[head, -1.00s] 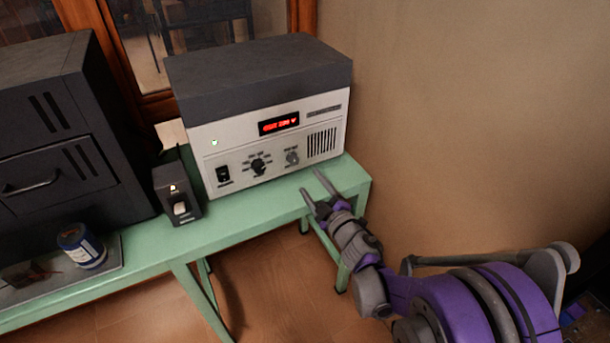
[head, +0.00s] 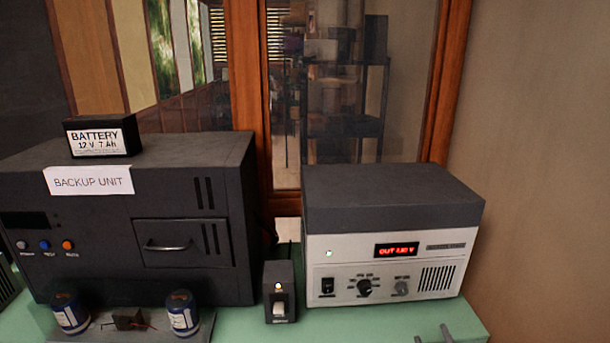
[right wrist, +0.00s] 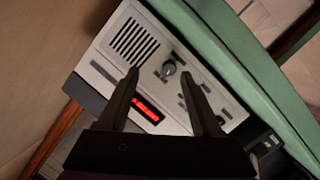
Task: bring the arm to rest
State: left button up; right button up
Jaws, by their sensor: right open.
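My right gripper (head: 433,334) shows only as fingertips at the bottom edge of the head view, in front of the white and grey power unit (head: 385,245). In the right wrist view my right gripper (right wrist: 168,82) is open and empty, its two fingers spread apart. The power unit (right wrist: 180,45) lies beyond the fingers there, with its red display between them. Its display is lit red and a green light shows on its front panel. My left gripper is not in view.
The green table (head: 250,332) carries a small switch box (head: 280,291), the dark backup unit (head: 100,205) with a battery (head: 102,136) on top, and two blue cylinders (head: 70,312) on a plate. A glass window stands behind; a bare wall (head: 540,170) is at the right.

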jog(key=s+a+f+m+g+y, duration=0.1)
jog(key=s+a+f+m+g, duration=0.2)
jog(key=s, duration=0.5)
jog(key=s+a+f+m+g+y, duration=0.1)
jog(key=s+a+f+g, duration=0.35)
jog(key=s, duration=0.35)
jog(key=s+a+f+m+g+y, duration=0.1)
jog(key=s+a+f+g, duration=0.25)
jog(key=s, duration=0.45)
pick_arm(q)
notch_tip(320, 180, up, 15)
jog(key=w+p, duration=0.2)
jog(key=p, duration=1.1)
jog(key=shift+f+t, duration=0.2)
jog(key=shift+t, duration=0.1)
pick_arm(e)
notch_tip(320, 180, up, 16)
jog(key=w, duration=0.2)
jog(key=shift+a+f+t, duration=0.2)
jog(key=shift+f+t, duration=0.05)
jog(key=shift+t, duration=0.15)
